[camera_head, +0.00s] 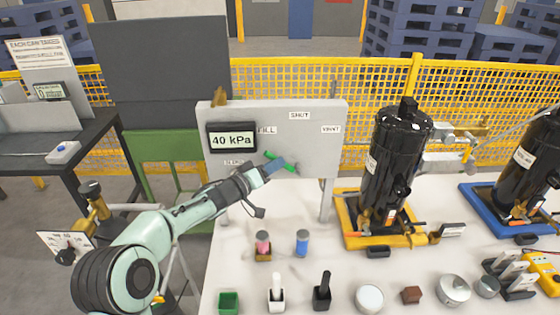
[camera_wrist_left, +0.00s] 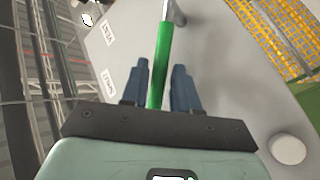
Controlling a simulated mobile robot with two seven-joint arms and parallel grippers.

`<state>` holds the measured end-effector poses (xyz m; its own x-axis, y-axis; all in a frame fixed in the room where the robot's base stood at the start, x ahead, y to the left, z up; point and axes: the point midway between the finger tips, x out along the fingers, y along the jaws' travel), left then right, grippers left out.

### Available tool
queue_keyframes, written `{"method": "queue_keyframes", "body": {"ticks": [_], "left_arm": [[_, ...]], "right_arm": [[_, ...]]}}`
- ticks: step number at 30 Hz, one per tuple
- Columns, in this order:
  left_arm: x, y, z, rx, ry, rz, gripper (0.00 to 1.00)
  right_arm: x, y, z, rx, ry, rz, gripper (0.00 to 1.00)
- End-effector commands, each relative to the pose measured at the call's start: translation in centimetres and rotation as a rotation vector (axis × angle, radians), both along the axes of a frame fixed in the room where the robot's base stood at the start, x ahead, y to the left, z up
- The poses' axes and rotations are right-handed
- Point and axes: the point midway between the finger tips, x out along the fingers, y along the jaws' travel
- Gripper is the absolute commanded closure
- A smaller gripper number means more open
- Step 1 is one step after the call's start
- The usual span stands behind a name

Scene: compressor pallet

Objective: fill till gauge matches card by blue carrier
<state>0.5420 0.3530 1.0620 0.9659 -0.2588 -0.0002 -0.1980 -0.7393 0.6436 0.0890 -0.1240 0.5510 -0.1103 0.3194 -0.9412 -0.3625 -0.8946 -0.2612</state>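A grey panel (camera_head: 335,110) carries a gauge display (camera_head: 232,138) reading 40 kPa and labels FILL, SHUT and VENT. A green lever (camera_head: 286,166) sits on the panel's front, below the labels. My left gripper (camera_head: 274,166) is at the lever. In the left wrist view the green lever (camera_wrist_left: 160,65) runs between the two blue fingers (camera_wrist_left: 160,85); whether they press on it I cannot tell. The blue carrier (camera_head: 482,208) at the right holds a black compressor (camera_head: 535,150). A small card (camera_head: 556,217) stands by it, its text too small to read. My right gripper is not in view.
A yellow carrier (camera_head: 350,237) with another black compressor (camera_head: 393,160) stands right of the panel, a small card (camera_head: 452,229) beside it. A yellow mesh fence (camera_head: 380,85) stands behind.

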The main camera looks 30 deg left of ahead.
Motion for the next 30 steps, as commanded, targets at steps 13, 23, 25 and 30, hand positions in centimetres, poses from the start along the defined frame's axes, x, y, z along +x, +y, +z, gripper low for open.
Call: {"method": "queue_keyframes", "body": {"ticks": [13, 23, 25, 30], "left_arm": [[2.8, -0.8, 0.0, 0.0, 0.0, 0.0, 0.71], [2.8, -0.8, 0.0, 0.0, 0.0, 0.0, 1.0], [2.8, -0.8, 0.0, 0.001, 0.0, -0.001, 1.0], [2.8, -1.3, 0.2, 0.013, 0.009, -0.002, 1.0]], "right_arm": [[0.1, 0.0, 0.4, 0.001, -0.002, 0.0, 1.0], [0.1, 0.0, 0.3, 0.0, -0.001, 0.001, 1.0], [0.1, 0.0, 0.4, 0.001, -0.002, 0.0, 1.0], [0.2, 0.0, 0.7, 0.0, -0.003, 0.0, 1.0]]}}
